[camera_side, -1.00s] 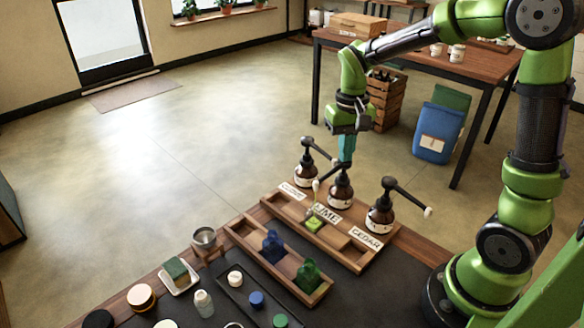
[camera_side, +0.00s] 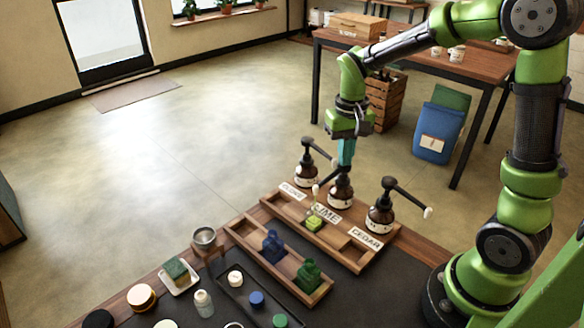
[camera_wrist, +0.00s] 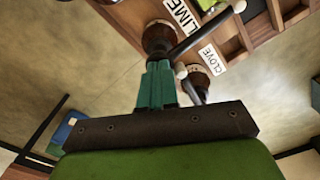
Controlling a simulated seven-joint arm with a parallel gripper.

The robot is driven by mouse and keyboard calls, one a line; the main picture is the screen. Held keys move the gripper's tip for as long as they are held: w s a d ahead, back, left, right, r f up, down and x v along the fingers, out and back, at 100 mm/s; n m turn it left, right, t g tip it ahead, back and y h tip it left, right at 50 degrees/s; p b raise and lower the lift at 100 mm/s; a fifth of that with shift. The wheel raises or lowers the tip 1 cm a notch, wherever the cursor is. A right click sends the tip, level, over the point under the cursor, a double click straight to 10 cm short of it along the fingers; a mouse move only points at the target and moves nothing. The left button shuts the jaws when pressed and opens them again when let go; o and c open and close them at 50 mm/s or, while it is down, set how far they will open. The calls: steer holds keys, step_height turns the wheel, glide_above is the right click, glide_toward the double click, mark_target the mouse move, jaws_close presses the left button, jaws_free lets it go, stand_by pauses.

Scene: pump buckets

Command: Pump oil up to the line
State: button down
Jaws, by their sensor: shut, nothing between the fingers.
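The lime pump bottle (camera_side: 341,196), brown with a dark pump head, stands in the middle of three behind the LIME label (camera_side: 327,212). My gripper (camera_side: 345,164) is shut and empty, its teal fingers pointing down at the lime pump head. In the wrist view the fingertips (camera_wrist: 157,66) meet or overlap the pump top; contact is unclear. A small yellow-green container (camera_side: 314,224) sits in the tray compartment before the lime bottle, below its spout. Its fill line and oil level are too small to read. The clove bottle (camera_side: 305,176) stands left, the cedar bottle (camera_side: 380,217) right.
A wooden rack (camera_side: 233,232) in front holds a dark blue bottle (camera_side: 272,247) and a green bottle (camera_side: 308,277). The cedar pump's long spout (camera_side: 410,196) juts out right. A metal cup (camera_side: 204,237), soap dish (camera_side: 181,280) and small jars lie further forward.

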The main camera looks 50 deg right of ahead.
steer(key=shift+f, duration=0.2)
steer(key=shift+r, duration=1.75)
steer(key=shift+f, duration=1.7)
steer(key=shift+r, duration=1.75)
